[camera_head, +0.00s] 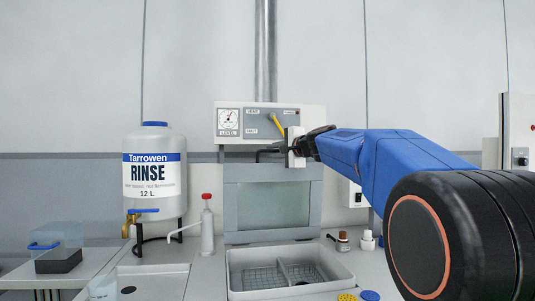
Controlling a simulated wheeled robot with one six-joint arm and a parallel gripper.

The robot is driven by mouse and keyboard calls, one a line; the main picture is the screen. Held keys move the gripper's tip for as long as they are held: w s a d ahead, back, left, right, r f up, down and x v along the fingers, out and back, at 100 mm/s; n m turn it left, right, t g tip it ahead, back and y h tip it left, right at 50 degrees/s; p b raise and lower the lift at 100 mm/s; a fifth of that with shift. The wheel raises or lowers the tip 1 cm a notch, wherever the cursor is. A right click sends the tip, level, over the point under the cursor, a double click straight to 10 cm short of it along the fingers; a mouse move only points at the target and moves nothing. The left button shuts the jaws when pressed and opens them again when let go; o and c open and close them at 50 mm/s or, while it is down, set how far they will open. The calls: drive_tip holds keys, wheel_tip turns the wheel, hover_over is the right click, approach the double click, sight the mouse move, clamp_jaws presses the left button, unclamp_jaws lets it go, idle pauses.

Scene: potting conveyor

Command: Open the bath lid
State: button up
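The bath (238,285) is a pale open-topped basin on the bench, with wire baskets showing inside. A grey framed panel with a clear window, which looks like the bath lid (231,208), stands upright behind it. A black bar handle (266,151) shows at the panel's top edge. My gripper (292,149) is at the right end of this handle, reached by my blue arm from the right. It is seen side-on and its fingertips are largely hidden, so I cannot tell whether it grips the bar.
A control panel (256,121) with a gauge and yellow lever (277,124) is just above my gripper. A Rinse tank (154,202) and red-capped bottle (207,228) stand left. Small bottles (343,241) stand right of the bath. A clear box (58,247) is far left.

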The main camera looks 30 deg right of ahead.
drive_tip(key=shift+w+a+f, duration=0.1)
drive_tip(key=shift+w+a, duration=0.05)
drive_tip(key=shift+w, duration=0.8)
drive_tip(key=shift+w+a+f, duration=0.1)
drive_tip(key=shift+w, duration=0.8)
clamp_jaws()
drive_tip(key=s, duration=0.1)
drive_tip(key=s+a, duration=0.1)
drive_tip(key=s, duration=0.3)
drive_tip(key=shift+s+a, duration=0.25)
drive_tip(key=shift+a, duration=0.05)
drive_tip(key=shift+c, duration=0.2)
unclamp_jaws()
drive_tip(key=shift+o, duration=0.2)
drive_tip(key=shift+s+r, duration=0.1)
drive_tip(key=shift+s, duration=0.05)
